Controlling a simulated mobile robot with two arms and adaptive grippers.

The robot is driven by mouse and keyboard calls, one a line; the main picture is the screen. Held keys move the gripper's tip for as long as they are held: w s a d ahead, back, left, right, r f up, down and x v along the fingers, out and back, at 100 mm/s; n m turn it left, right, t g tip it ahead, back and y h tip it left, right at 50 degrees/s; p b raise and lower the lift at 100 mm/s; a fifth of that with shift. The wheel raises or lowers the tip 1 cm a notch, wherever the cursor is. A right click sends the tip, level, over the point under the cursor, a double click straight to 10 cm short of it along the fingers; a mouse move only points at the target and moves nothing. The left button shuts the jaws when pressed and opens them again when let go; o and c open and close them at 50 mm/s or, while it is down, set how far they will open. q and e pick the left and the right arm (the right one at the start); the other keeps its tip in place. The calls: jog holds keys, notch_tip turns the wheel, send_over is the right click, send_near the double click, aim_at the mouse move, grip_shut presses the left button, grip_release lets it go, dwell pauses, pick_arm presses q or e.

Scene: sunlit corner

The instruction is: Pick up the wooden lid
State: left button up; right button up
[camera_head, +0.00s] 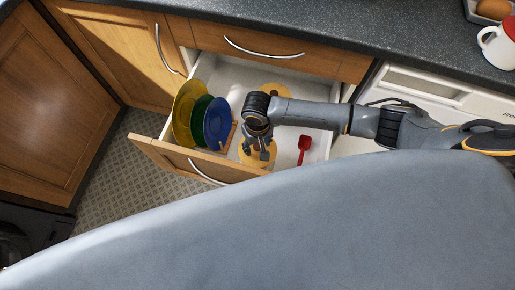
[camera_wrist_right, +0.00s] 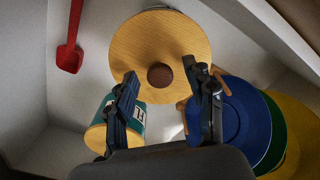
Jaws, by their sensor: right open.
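The wooden lid (camera_wrist_right: 150,42) is a round, light-wood disc with a dark brown knob (camera_wrist_right: 161,76) in the middle. In the head view the lid (camera_head: 258,157) lies in the open drawer near its front, partly hidden by my right gripper (camera_head: 259,145). I cannot tell what is under it. In the right wrist view my right gripper (camera_wrist_right: 160,82) is open and empty, with one fingertip on either side of the knob. My left gripper is not in view.
The open drawer (camera_head: 222,72) also holds yellow, green and blue plates (camera_head: 216,121) upright at the left, a red scoop (camera_head: 304,147) at the right, and a teal-labelled canister (camera_wrist_right: 135,112) farther back. The drawer's walls surround my gripper.

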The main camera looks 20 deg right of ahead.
grip_shut()
jog(key=shift+r, duration=0.1)
